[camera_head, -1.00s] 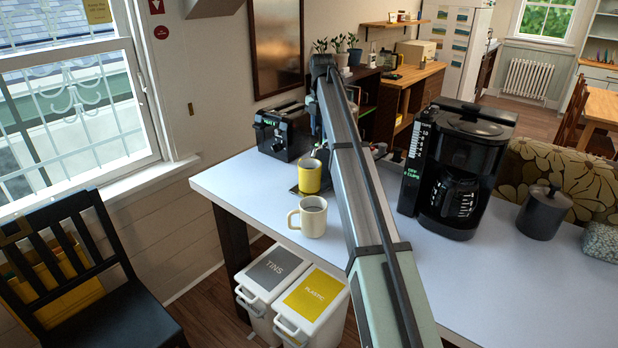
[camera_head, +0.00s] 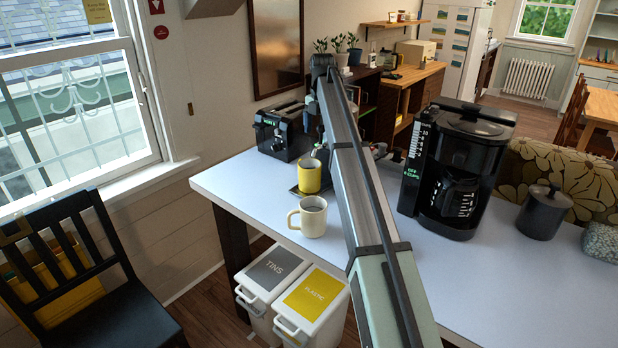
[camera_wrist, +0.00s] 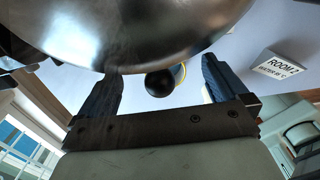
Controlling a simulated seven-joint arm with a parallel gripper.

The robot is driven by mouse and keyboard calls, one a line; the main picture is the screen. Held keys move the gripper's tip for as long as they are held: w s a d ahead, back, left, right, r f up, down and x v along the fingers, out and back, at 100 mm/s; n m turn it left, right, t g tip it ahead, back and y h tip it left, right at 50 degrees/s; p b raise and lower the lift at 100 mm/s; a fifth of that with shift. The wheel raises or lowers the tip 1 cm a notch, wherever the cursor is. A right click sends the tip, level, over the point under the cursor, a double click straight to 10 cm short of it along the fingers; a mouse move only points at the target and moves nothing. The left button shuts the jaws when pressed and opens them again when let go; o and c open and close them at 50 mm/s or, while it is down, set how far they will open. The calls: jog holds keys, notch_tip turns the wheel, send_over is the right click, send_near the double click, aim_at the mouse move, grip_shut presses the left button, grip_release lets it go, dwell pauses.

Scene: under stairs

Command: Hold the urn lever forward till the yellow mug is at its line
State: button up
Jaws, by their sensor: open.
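The yellow mug (camera_head: 309,179) stands upright on a small dark tray (camera_head: 293,190) near the far edge of the white counter; its fill and line cannot be made out. In the wrist view a sliver of the yellow mug (camera_wrist: 180,73) shows behind a round black knob (camera_wrist: 159,84), which looks like the lever's end. The urn's shiny steel body (camera_wrist: 130,30) fills the top of that view. My gripper (camera_wrist: 162,88) is open, one finger on each side of the knob, with gaps showing. In the head view my arm hides the gripper, the lever and most of the urn.
A cream mug (camera_head: 312,217) stands nearer on the counter (camera_head: 255,205). A black toaster (camera_head: 284,132) is behind, and a coffee maker (camera_head: 462,165) and dark canister (camera_head: 543,212) are to the right. A small lettered sign (camera_wrist: 278,66) shows in the wrist view.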

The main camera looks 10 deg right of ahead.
jog(key=shift+r, duration=4)
